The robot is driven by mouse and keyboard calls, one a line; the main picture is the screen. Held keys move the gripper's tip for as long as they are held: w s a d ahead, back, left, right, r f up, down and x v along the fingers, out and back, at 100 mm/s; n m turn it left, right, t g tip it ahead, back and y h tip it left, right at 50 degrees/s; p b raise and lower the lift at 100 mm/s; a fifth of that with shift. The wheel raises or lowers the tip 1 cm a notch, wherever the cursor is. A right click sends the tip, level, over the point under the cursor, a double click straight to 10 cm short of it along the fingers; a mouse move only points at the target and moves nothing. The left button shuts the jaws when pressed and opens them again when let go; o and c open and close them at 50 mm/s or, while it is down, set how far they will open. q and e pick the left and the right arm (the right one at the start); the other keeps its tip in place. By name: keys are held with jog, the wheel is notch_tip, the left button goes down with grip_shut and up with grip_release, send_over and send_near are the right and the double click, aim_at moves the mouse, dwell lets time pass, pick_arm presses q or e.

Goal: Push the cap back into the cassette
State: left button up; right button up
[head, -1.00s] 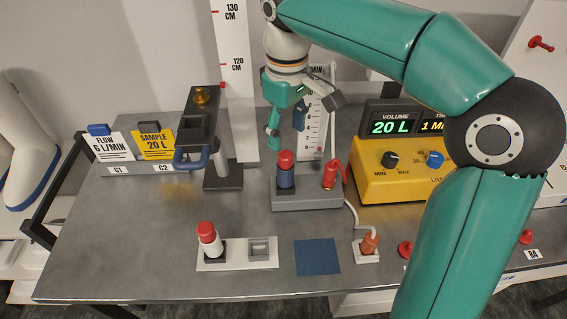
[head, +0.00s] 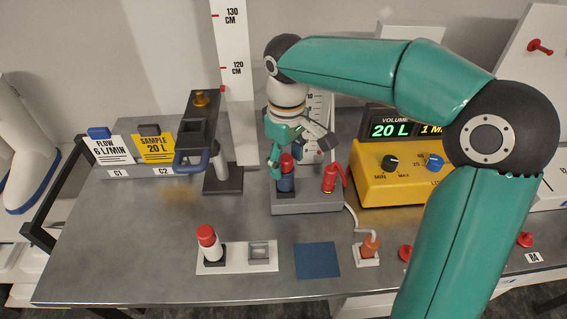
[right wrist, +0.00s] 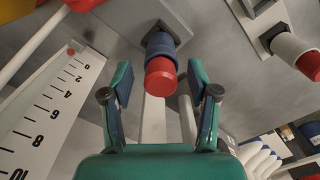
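A blue cylinder with a red cap (head: 286,162) stands upright in the grey block (head: 306,204). It also shows in the right wrist view as a red cap (right wrist: 160,78) on a blue body (right wrist: 161,45). A white cylinder (head: 210,247) with a red cap stands in the white strip (head: 238,265) at the front left; I cannot tell how far either cap is pressed in. My right gripper (head: 297,152) is open and empty at the blue cylinder. In the right wrist view, the red cap lies ahead between its spread fingers. My left gripper is not in view.
A red fitting (head: 330,177) stands close on the right of the blue cylinder, with a white tube running to an orange piece (head: 371,243). A yellow control box (head: 400,175) is at the right. A dark stand (head: 205,150) is at the left. A blue mat (head: 317,259) lies in front.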

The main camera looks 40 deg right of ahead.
jog(key=c, duration=0.7)
jog(key=shift+r, duration=0.15)
